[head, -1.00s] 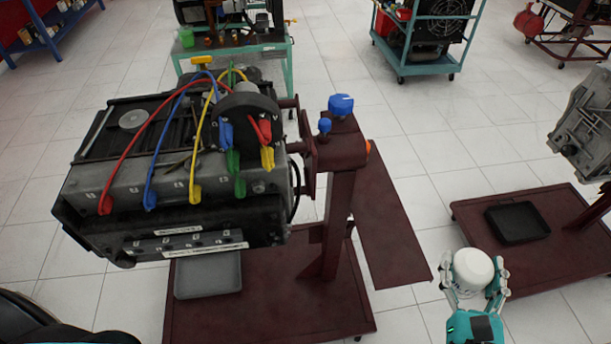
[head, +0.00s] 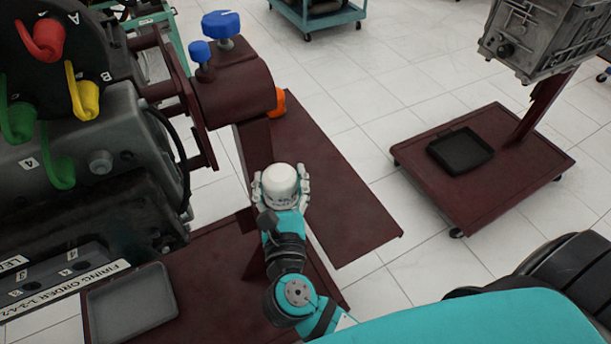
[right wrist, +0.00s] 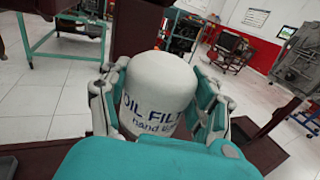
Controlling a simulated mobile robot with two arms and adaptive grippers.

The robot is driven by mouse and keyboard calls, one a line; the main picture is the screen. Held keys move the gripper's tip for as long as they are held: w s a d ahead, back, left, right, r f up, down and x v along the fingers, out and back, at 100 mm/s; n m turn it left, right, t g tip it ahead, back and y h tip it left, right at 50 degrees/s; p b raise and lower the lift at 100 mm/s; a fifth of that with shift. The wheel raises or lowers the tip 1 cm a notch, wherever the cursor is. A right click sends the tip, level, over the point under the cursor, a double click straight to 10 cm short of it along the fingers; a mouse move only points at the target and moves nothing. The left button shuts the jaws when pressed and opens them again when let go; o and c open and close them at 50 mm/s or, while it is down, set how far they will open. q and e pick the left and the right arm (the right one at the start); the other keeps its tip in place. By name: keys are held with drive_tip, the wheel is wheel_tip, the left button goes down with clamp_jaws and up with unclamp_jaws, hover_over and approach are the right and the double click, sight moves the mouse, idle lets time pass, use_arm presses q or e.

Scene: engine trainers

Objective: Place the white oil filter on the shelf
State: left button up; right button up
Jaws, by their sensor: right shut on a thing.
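The white oil filter (head: 280,184) is in my right gripper (head: 282,186), whose fingers close around its sides. In the right wrist view the filter (right wrist: 160,92) stands upright between the fingers, with "OIL FILT" lettering facing the camera. In the head view the filter is in front of the dark red shelf (head: 345,215), a flat plate fixed beside the engine stand post. I cannot tell whether the filter touches the shelf. My left gripper is out of view.
The engine (head: 100,150) with coloured plug leads fills the left side, close to my right gripper. A grey tray (head: 130,305) lies on the stand's base. A second stand with a black tray (head: 460,150) is at the right, with open floor between.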

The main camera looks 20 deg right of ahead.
sight(268, 202)
drive_tip(key=a+f+b, duration=0.1)
drive_tip(key=w+a+f+b, duration=0.1)
drive_tip(key=f, duration=0.1)
drive_tip(key=shift+h, duration=0.3)
drive_tip(key=shift+a+f+b, duration=0.1)
drive_tip(key=shift+a+b, duration=0.1)
drive_tip(key=shift+b, duration=0.25)
drive_tip(key=s+d, duration=0.1)
drive_tip(key=d, duration=0.4)
drive_tip(key=s+d+f+b, duration=0.1)
drive_tip(key=d, duration=0.4)
drive_tip(key=s+d, duration=0.1)
drive_tip(key=d, duration=0.4)
drive_tip(key=shift+d+f+b, duration=0.15)
drive_tip(key=shift+f+b, duration=0.05)
drive_tip(key=shift+b, duration=0.2)
wheel_tip(268, 202, down, 3)
drive_tip(key=shift+s+d+f+b, duration=0.1)
drive_tip(key=shift+f+b, duration=0.1)
drive_tip(key=shift+b, duration=0.75)
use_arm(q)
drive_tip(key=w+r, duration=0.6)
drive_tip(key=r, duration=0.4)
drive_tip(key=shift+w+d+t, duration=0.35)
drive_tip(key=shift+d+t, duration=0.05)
use_arm(e)
drive_tip(key=shift+f, duration=0.15)
drive_tip(key=o, duration=1.4)
